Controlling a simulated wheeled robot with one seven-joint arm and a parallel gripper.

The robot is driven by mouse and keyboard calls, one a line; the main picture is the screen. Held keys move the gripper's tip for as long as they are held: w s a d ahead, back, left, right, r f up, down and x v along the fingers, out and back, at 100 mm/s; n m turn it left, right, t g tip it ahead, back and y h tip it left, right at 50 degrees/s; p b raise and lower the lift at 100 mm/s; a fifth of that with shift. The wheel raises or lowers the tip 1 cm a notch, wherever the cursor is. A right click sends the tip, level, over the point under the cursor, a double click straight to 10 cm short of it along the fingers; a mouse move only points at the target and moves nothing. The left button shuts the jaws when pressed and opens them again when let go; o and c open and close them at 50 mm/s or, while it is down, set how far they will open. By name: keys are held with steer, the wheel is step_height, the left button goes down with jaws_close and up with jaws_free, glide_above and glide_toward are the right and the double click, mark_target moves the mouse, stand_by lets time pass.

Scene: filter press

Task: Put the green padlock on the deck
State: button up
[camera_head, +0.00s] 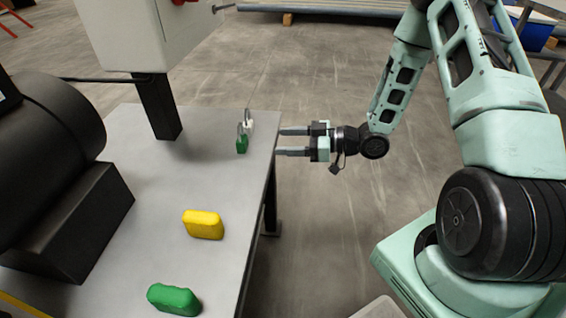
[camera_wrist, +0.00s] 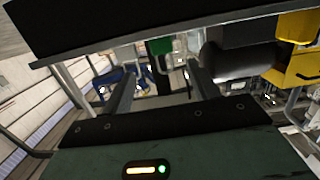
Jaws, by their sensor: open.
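The green padlock (camera_head: 242,144) is upright, shackle up, at the right edge of the grey deck (camera_head: 150,225) in the head view. A white padlock (camera_head: 249,125) is just behind it. My gripper (camera_head: 279,142) is open and empty, just right of the deck edge, with its fingers pointing left toward the green padlock and apart from it. In the wrist view the green padlock (camera_wrist: 160,46) shows beyond and between the fingers of my gripper (camera_wrist: 162,74), with the white padlock (camera_wrist: 193,43) beside it.
A yellow block (camera_head: 203,224) and a green block (camera_head: 173,299) lie on the nearer deck. A black machine (camera_head: 50,180) fills the left side. A light box (camera_head: 150,32) on a dark post (camera_head: 158,108) rises behind.

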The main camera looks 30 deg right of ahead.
mark_target(245, 145)
steer(key=a+h, duration=0.1)
steer(key=w+a+g+h, duration=0.1)
steer(key=a, duration=0.1)
steer(key=w+a+r+h, duration=0.1)
steer(key=shift+w+a+g, duration=0.25)
steer(key=shift+a+g, duration=0.15)
steer(key=a+h, duration=0.1)
steer(key=a+r+h, duration=0.1)
steer(key=shift+s+a+g+h, duration=0.1)
steer(key=shift+a+g+h, duration=0.1)
steer(key=shift+g+h, duration=0.1)
steer(key=s+a+r+h, duration=0.1)
steer(key=s, duration=0.1)
steer(key=s+a+r+g+h, duration=0.1)
steer(key=a+r+h, duration=0.1)
steer(key=shift+s+a+m, duration=0.25)
steer(key=shift+s+m, duration=0.15)
steer(key=s+a+r+m+g+h, duration=0.1)
steer(key=s+a+r+g+h, duration=0.1)
steer(key=s, duration=1)
steer(key=s+a+r+m+g+h, duration=0.1)
steer(key=s+a+r+g+h, duration=0.1)
steer(key=s, duration=1.1)
step_height(245, 145, up, 3)
steer(key=shift+s+a+r+g, duration=0.2)
steer(key=shift+a+g, duration=0.3)
steer(key=shift+g, duration=0.7)
